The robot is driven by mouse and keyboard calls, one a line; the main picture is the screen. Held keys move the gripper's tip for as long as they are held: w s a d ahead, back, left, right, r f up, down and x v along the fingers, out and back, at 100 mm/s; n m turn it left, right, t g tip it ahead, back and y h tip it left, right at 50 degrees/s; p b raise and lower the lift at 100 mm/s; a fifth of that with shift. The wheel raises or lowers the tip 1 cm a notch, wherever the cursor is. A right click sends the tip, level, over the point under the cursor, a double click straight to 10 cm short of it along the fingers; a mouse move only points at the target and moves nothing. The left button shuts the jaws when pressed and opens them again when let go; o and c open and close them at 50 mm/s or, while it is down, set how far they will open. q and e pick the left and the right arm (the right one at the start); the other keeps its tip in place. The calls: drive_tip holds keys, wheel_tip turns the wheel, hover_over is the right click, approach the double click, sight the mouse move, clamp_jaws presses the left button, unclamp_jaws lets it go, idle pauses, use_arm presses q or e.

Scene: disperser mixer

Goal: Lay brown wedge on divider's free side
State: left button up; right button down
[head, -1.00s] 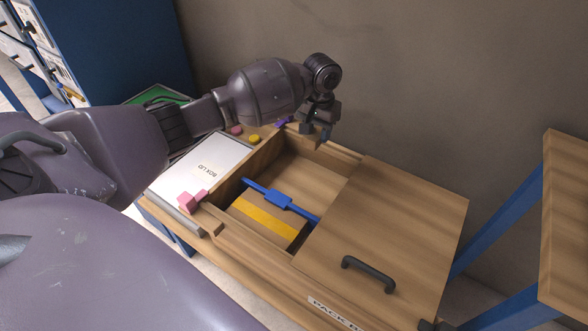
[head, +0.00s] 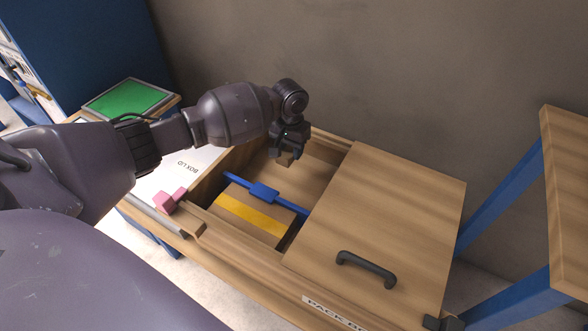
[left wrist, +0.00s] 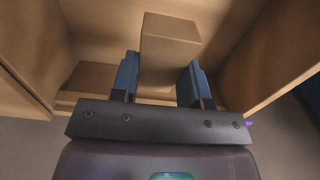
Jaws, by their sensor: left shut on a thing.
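My left gripper (head: 286,160) is shut on the brown wedge (left wrist: 170,40), which shows as a plain brown block between its two blue fingers in the left wrist view. In the head view the wedge (head: 285,158) is small and partly covered by the gripper. It is over the far part of the open wooden box, beyond the blue divider (head: 264,191). A package with yellow tape (head: 253,212) lies on the divider's near side. The far side's visible floor (head: 312,172) is bare. I cannot tell whether the wedge touches the floor. My right gripper is not in view.
The box walls surround the opening; a wooden cover with a black handle (head: 366,268) closes its right part. A green panel (head: 130,97) is behind. A wooden shelf (head: 568,200) stands at right.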

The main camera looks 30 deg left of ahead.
sight(290, 175)
use_arm(q)
wheel_tip(290, 175, down, 2)
drive_tip(key=shift+f, duration=0.15)
drive_tip(key=shift+f+b, duration=0.3)
drive_tip(key=shift+f, duration=0.5)
wheel_tip(290, 175, down, 4)
drive_tip(key=shift+s+f+b, duration=0.1)
drive_tip(key=shift+f+b, duration=0.1)
drive_tip(key=shift+b, duration=0.7)
drive_tip(key=shift+f, duration=0.3)
drive_tip(key=shift+r, duration=0.25)
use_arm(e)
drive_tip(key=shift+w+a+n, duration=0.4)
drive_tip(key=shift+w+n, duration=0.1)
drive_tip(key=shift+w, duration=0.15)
use_arm(q)
drive_tip(key=shift+f, duration=0.2)
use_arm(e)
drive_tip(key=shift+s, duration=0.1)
